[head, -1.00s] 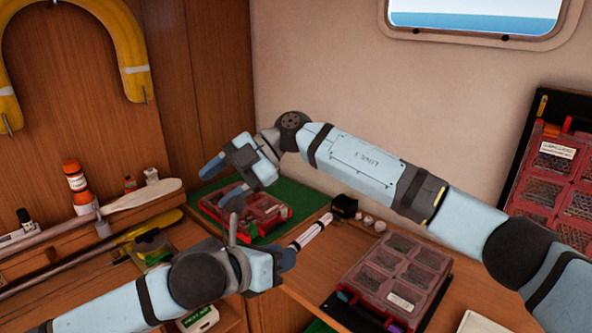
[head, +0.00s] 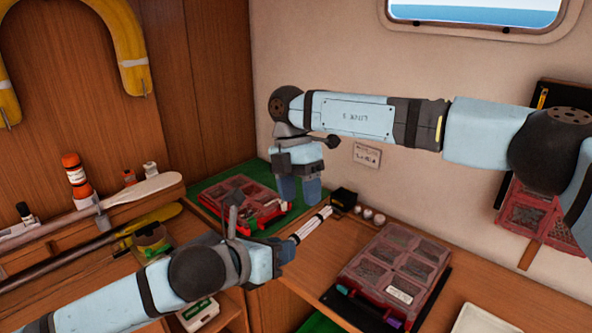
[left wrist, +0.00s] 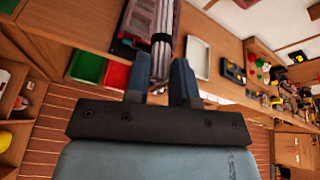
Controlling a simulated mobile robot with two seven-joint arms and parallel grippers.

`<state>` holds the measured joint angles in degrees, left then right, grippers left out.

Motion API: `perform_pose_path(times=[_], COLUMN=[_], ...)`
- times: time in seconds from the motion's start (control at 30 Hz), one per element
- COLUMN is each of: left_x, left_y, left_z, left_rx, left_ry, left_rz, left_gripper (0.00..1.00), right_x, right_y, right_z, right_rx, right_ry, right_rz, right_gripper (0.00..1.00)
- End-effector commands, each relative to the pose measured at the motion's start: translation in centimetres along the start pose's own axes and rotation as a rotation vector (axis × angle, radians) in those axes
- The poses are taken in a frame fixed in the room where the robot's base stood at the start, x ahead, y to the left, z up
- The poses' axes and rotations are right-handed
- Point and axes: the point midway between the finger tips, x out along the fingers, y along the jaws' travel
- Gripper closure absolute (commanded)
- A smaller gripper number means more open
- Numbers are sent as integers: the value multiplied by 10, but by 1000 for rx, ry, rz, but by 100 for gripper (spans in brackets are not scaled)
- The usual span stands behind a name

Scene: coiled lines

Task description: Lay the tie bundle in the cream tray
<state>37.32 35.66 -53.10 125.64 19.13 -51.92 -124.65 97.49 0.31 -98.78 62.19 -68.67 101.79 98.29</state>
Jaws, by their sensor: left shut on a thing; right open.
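The tie bundle (head: 312,224) is a pale, slim bundle with a dark band near its far end. My left gripper (head: 291,246) is shut on its near end and holds it pointing up and right. In the left wrist view the bundle (left wrist: 161,48) stands out between the fingers (left wrist: 160,84). The cream tray (head: 484,328) shows partly at the bottom right, cut by the frame edge. It also shows in the left wrist view (left wrist: 198,58), right of the bundle, and looks empty.
A red compartment case (head: 393,268) lies on the bench between bundle and tray. Another red case (head: 238,200) sits on a green mat behind my left gripper. A small black box (head: 343,199) and several round pale items lie near the wall. Bare wood surrounds the tray.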

Motion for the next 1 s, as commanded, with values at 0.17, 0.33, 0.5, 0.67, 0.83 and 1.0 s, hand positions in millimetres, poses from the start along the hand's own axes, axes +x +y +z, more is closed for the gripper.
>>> perform_pose_path(times=[0.17, 0.33, 0.5, 0.67, 0.83, 1.0], left_x=[0, 0, 0, 0, 0, 0], left_y=[0, 0, 0, 0, 0, 0], left_z=[0, 0, 0, 0, 0, 0], left_rx=[0, 0, 0, 0, 0, 0], left_ry=[0, 0, 0, 0, 0, 0], left_rz=[0, 0, 0, 0, 0, -1], left_gripper=[100, 100, 100, 100, 100, 99], right_x=[34, 54, 63, 64, 64, 64], right_y=[0, 0, 0, 0, 0, 0], right_z=[0, -1, -1, -1, -1, -1], right_rx=[-1, -2, -2, -2, -2, -2], right_ry=[2, 2, 2, 2, 2, 2], right_rz=[-1, 0, 1, 2, 2, 2], right_gripper=[43, 43, 43, 43, 57, 96])
